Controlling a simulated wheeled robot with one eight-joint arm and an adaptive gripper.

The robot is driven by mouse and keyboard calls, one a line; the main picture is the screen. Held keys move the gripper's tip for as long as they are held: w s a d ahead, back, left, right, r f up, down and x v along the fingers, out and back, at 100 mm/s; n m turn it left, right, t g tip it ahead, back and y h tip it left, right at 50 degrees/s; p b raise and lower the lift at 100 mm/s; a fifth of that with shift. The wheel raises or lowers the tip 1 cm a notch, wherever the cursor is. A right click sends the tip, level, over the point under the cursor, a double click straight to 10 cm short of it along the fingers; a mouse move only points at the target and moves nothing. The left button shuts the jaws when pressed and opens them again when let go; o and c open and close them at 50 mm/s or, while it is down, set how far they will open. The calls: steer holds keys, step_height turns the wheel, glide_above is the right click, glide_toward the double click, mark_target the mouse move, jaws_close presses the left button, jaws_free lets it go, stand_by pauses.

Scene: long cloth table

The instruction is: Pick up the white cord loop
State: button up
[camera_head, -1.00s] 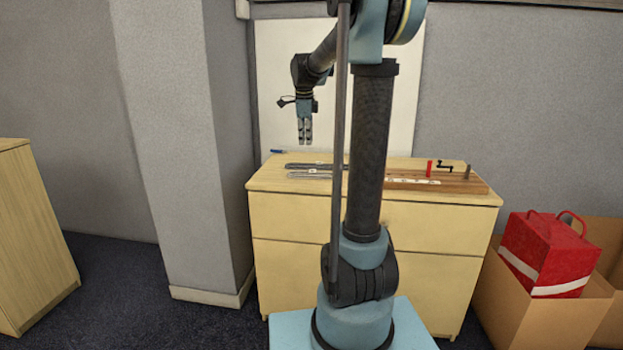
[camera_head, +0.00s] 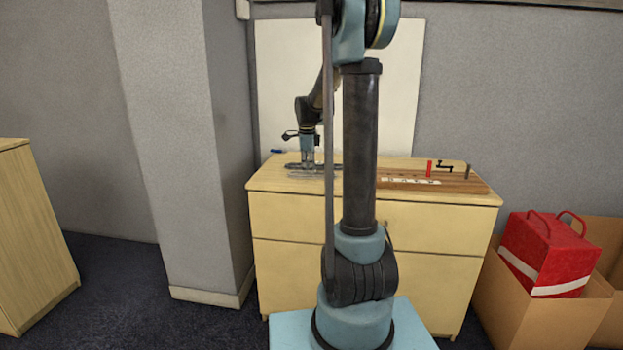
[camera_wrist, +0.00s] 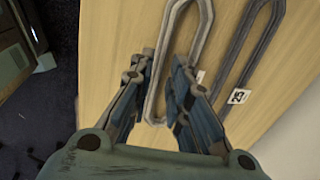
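The pale grey-white cord loop (camera_wrist: 205,25) lies flat on the tabletop in the wrist view, long and narrow, with a small white tag partly hidden by a finger. My gripper (camera_wrist: 160,72) is open over its near end, with one strand showing between the fingers. Whether the fingers touch it I cannot tell. In the head view my gripper (camera_head: 307,165) points straight down at the left part of the cabinet top, and the loops there are small and partly covered by my arm.
A dark grey loop (camera_wrist: 268,47) with a numbered white tag lies just right of the pale one. A blue pen (camera_head: 278,151) lies behind. A wooden board (camera_head: 455,185), a red upright piece (camera_head: 430,168) and a black crank (camera_head: 446,165) are at the right. The cabinet's left edge is close.

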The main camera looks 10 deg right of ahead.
steer(key=shift+w+d+f, duration=0.1)
steer(key=shift+w+f, duration=0.05)
steer(key=shift+f, duration=0.5)
steer(key=shift+w+f, duration=0.1)
steer(key=shift+f, duration=0.55)
steer(key=shift+c, duration=0.2)
jaws_close()
